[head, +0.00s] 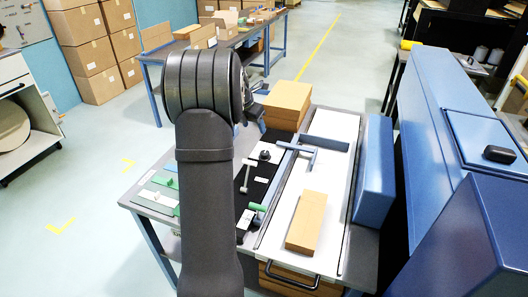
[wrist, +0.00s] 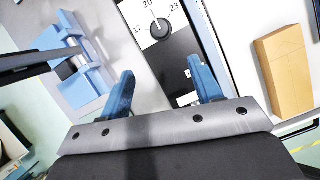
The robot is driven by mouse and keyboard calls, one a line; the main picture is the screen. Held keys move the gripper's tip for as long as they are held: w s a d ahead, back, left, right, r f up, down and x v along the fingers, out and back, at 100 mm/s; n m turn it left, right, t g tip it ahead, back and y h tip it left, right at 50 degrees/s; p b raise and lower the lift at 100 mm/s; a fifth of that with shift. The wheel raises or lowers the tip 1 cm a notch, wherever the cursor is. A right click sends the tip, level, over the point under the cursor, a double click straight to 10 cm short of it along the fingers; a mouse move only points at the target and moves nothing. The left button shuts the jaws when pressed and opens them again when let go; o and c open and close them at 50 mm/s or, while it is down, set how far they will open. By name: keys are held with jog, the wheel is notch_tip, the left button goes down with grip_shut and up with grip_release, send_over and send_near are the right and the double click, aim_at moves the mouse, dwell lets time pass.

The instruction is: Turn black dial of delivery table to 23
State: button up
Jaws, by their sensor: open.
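The black dial (wrist: 160,28) is round and sits on a white plate marked 17, 20 and 23 in the wrist view. Its pale pointer line appears to face the 20, between 17 and 23. In the head view the dial (head: 265,155) is on the dark strip beside the white bed of the delivery table (head: 340,160). My gripper (wrist: 162,70) is open and empty. Its two blue fingers are apart, with the dial beyond their tips, not touched. In the head view my arm hides most of the gripper.
A cardboard box (head: 306,222) lies on the white bed, and stacked boxes (head: 288,100) stand at its far left. A blue T-shaped bar (head: 297,147) crosses the bed's left edge. A small post with a pale lever (head: 247,175) stands near the dial. Blue housings (head: 374,170) line the right.

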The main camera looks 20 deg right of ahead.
aim_at(265, 152)
jog(key=x, duration=1.7)
jog(key=shift+f, duration=0.35)
jog(key=c, duration=1)
